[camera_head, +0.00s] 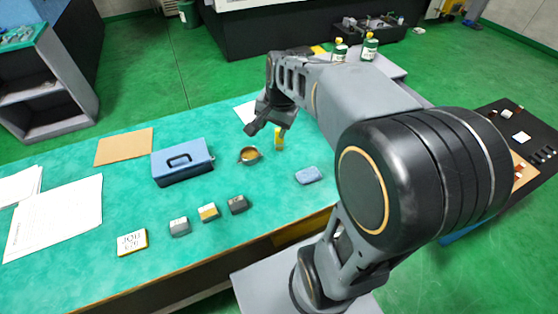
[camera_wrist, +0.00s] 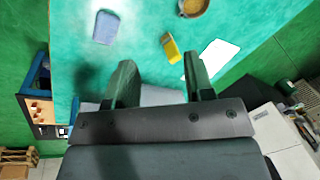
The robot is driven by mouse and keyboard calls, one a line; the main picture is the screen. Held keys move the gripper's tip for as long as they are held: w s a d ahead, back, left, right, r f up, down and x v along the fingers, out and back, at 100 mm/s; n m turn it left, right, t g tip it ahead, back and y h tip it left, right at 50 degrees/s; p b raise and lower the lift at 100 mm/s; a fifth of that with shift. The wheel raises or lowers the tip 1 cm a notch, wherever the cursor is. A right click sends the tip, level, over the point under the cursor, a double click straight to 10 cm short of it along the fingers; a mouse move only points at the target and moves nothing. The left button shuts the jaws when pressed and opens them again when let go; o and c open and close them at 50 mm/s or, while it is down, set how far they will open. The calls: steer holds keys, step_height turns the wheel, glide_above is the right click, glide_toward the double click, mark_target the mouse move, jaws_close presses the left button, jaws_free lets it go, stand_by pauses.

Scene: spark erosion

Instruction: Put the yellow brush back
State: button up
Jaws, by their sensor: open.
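The yellow brush (camera_head: 279,139) stands or lies on the green-topped table, just right of a small pot, partly below my gripper in the head view. The brush's place to be put back cannot be told.
A pot (camera_head: 249,156) with brownish contents is left of the brush. A blue pad (camera_head: 308,174), a blue box (camera_head: 183,164), a tan board (camera_head: 124,147), small blocks and a JOB card (camera_head: 132,243) lie on the table. A white sheet (camera_wrist: 218,58) lies right of the brush.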

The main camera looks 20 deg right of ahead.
steer(key=s+a+f+n+t+h, duration=0.1)
steer(key=s+a+n, duration=0.2)
steer(key=s+n, duration=0.6)
steer(key=shift+s+a+f+n, duration=0.25)
steer(key=shift+s+f+n, duration=0.15)
steer(key=shift+s, duration=0.7)
